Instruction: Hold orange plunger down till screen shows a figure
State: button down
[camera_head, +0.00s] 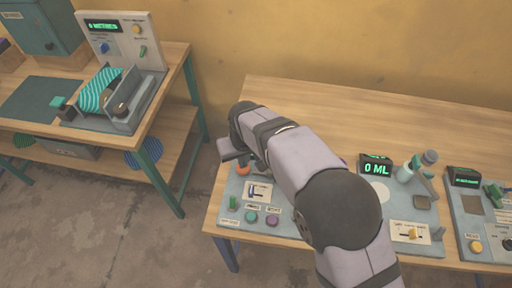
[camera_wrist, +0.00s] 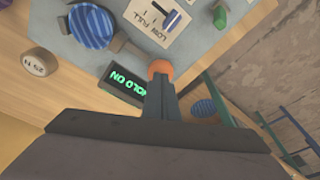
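The orange plunger (camera_head: 243,170) stands on the grey board at the left end of the right table. In the wrist view the orange plunger (camera_wrist: 160,68) shows just beyond my fingertips. My gripper (camera_wrist: 161,82) has its fingers together, with nothing seen between them, and the tips are at the plunger, seemingly touching it. How far the plunger is pressed cannot be told. The small black screen (camera_wrist: 122,88) beside it reads "HOLD ON" in green, with no figure. In the head view my arm hides this screen, and my gripper (camera_head: 232,156) is partly hidden.
A LOW/FULL slider panel (camera_wrist: 160,18), a blue striped round piece (camera_wrist: 92,25) and a round labelled weight (camera_wrist: 40,62) are near the plunger. A "0 ML" screen (camera_head: 376,167) stands to the right.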

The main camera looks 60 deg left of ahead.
jog(key=shift+f, duration=0.4)
dwell(2.0)
jog(key=shift+r, duration=0.1)
jog(key=shift+r+p, duration=1.85)
jog(key=shift+r, duration=0.65)
